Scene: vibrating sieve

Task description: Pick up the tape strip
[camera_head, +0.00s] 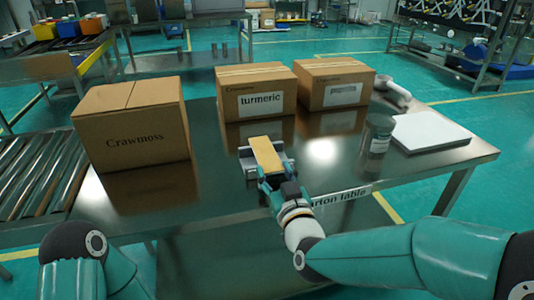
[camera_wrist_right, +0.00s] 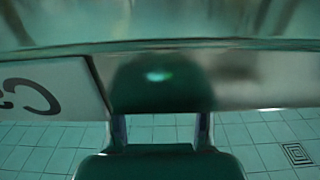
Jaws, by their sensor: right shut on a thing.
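The tape strip (camera_head: 266,155) is a flat tan-yellow piece at the front middle of the metal table, over a small grey metal holder (camera_head: 248,164). My right gripper (camera_head: 272,177) is shut on the strip's near end. I cannot tell whether the strip still touches the holder. In the right wrist view, my right gripper (camera_wrist_right: 161,130) shows as two dark fingers apart below a dark rounded shape, and the strip cannot be made out. My left gripper is out of view; only part of my left arm shows at lower left.
A Crawmoss carton (camera_head: 131,125) stands at left beside a roller conveyor (camera_head: 38,170). A turmeric carton (camera_head: 256,92) and another carton (camera_head: 335,84) stand at the back. A clear jar (camera_head: 378,136) and a white pad (camera_head: 430,133) are at right. The table's front edge is close.

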